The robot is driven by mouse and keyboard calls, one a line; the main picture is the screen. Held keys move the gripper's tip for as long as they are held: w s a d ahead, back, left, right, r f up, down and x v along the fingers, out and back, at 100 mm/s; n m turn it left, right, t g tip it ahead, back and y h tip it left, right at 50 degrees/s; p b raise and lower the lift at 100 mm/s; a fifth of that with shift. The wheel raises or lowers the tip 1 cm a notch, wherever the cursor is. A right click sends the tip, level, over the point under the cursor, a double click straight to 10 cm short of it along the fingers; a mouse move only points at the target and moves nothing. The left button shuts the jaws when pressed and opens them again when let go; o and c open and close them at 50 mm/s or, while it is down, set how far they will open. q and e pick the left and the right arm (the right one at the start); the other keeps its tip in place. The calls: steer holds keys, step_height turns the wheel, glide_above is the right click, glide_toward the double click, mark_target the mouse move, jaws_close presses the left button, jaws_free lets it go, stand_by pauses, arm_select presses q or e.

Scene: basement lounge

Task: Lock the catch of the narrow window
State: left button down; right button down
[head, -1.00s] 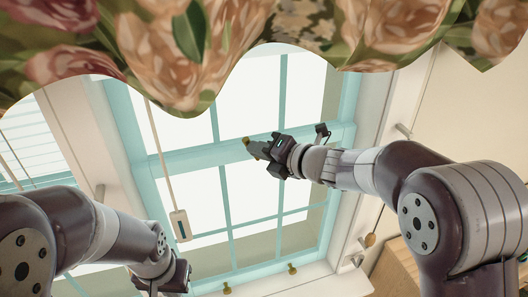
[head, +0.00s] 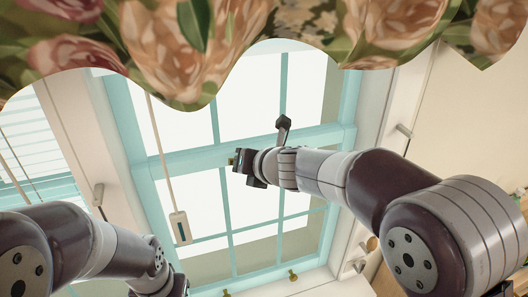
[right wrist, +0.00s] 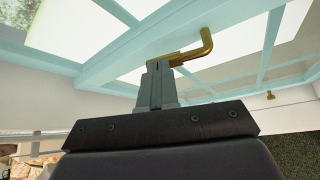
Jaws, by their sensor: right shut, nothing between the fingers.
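The narrow window (head: 168,160) has a pale turquoise frame and fills the middle of the head view. Its brass catch (right wrist: 205,45) is a bent handle on the frame bar in the right wrist view. In the head view only a small brass bit (head: 231,161) shows at my right fingertips. My right gripper (head: 240,165) is shut with nothing between its fingers. In the right wrist view its fingertips (right wrist: 158,72) are at the catch's left end, touching or very close. My left gripper (head: 165,288) is low at the bottom edge, its fingers not clearly seen.
A floral valance (head: 200,40) hangs across the top of the head view. A cord with a pale handle (head: 180,228) hangs left of the catch. Small brass fittings (head: 292,275) sit on the lower frame. Another window with blinds (head: 30,150) is at the left.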

steer(key=shift+w+d, duration=0.25)
steer(key=shift+d, duration=0.5)
